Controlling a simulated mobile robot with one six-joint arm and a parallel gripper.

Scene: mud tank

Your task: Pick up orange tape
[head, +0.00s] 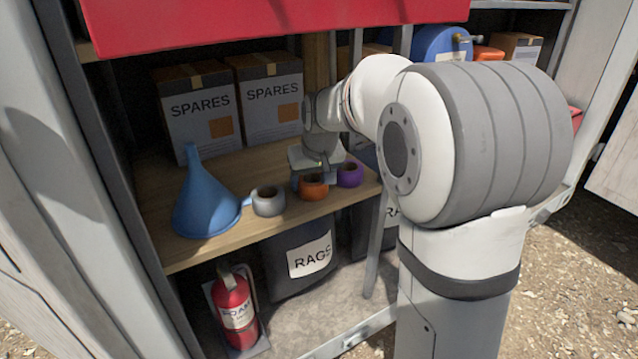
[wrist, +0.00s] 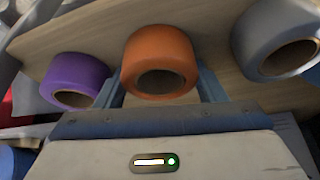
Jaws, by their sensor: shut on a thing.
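The orange tape (head: 314,187) is on the wooden shelf, between a grey tape (head: 268,201) and a purple tape (head: 350,174). In the wrist view the orange tape (wrist: 160,62) is in the middle, with the purple tape (wrist: 75,80) to its left and the grey tape (wrist: 275,40) to its right. My gripper (head: 312,178) is down at the orange tape and shut on it, a blue finger showing on each side. I cannot tell whether the tape touches the shelf.
A blue funnel (head: 204,200) stands left of the tapes on the shelf (head: 185,252). Two SPARES boxes (head: 268,100) are behind. A red panel (head: 270,22) hangs above. Below are a RAGS bin (head: 285,265) and a fire extinguisher (head: 236,310).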

